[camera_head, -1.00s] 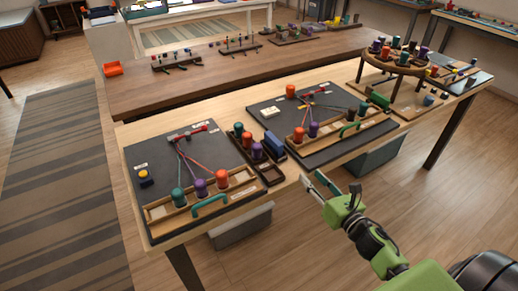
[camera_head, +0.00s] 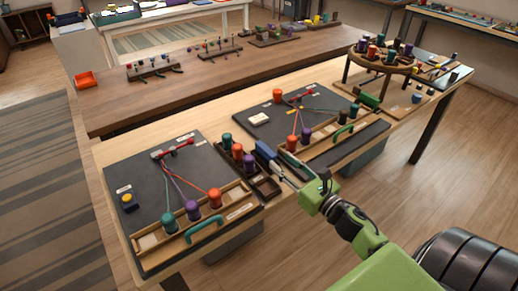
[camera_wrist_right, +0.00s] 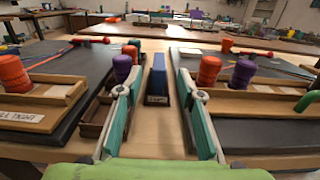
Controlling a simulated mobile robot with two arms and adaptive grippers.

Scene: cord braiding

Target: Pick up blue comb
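The blue comb (camera_head: 265,150) stands upright in a dark holder between the two braiding boards. In the right wrist view the comb (camera_wrist_right: 158,76) is centred ahead, with a small label below it. My right gripper (camera_head: 280,161) is open and reaches toward the comb from the front right. In the wrist view its teal-padded fingers (camera_wrist_right: 157,90) lie to the left and right of the comb, with gaps visible on both sides. My left gripper is not in view.
A dark rack beside the comb holds teal, red and purple bobbins (camera_head: 238,152). The left board (camera_head: 150,190) and right board (camera_head: 325,98) carry threaded bobbins in wooden trays. A round stand (camera_head: 384,62) with bobbins is at the back right.

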